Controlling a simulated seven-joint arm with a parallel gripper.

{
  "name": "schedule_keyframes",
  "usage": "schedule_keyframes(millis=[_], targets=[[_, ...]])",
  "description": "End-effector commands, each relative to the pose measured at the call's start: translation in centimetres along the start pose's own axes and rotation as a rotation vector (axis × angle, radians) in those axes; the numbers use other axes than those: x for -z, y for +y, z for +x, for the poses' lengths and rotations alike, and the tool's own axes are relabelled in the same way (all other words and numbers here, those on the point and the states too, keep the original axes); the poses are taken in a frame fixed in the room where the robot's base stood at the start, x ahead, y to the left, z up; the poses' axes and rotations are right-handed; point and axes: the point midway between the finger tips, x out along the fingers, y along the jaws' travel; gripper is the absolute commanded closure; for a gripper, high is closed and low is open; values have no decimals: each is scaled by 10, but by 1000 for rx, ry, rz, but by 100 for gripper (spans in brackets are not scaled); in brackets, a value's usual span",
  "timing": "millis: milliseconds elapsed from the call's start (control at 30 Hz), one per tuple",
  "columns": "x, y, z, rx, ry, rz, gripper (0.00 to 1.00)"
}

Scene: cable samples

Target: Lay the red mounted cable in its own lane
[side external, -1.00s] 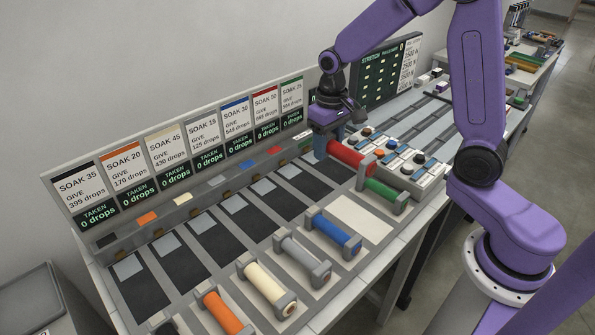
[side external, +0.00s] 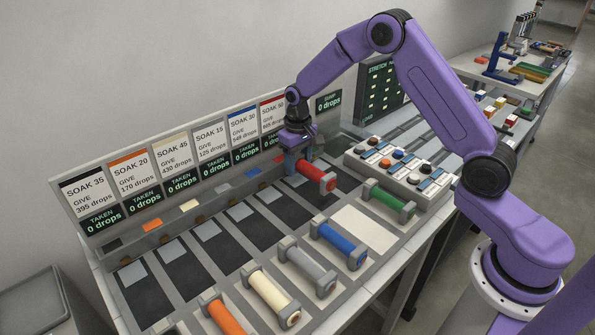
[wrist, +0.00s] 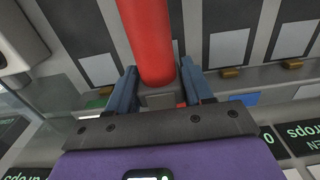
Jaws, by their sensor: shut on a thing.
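The red mounted cable (side external: 309,170) is a thick red bar with grey end blocks. My gripper (side external: 291,163) is shut on its far end block. The cable points toward the front and lies over the red lane (side external: 317,192), the dark lane below the SOAK 50 sign; I cannot tell whether it touches the lane. In the wrist view the red bar (wrist: 148,40) runs up from the grey block between my blue fingers (wrist: 160,92). It hides much of its lane. A red marker partly shows behind the block.
Blue (side external: 338,244), grey (side external: 312,270), cream (side external: 272,297) and orange (side external: 226,318) mounted cables lie in front. A green one (side external: 389,202) lies at right. A pale pad (side external: 366,229) is empty. The sign board (side external: 177,167) stands close behind my gripper. A button panel (side external: 402,170) is at right.

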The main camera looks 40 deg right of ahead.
Motion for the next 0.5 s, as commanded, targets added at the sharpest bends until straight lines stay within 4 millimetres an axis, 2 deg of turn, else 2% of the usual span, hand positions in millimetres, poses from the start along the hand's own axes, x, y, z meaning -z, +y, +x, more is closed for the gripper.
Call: schedule_keyframes(millis=[233,500], targets=[[2,0,30,0,-1,1,86],[2,0,33,0,1,1,86]])
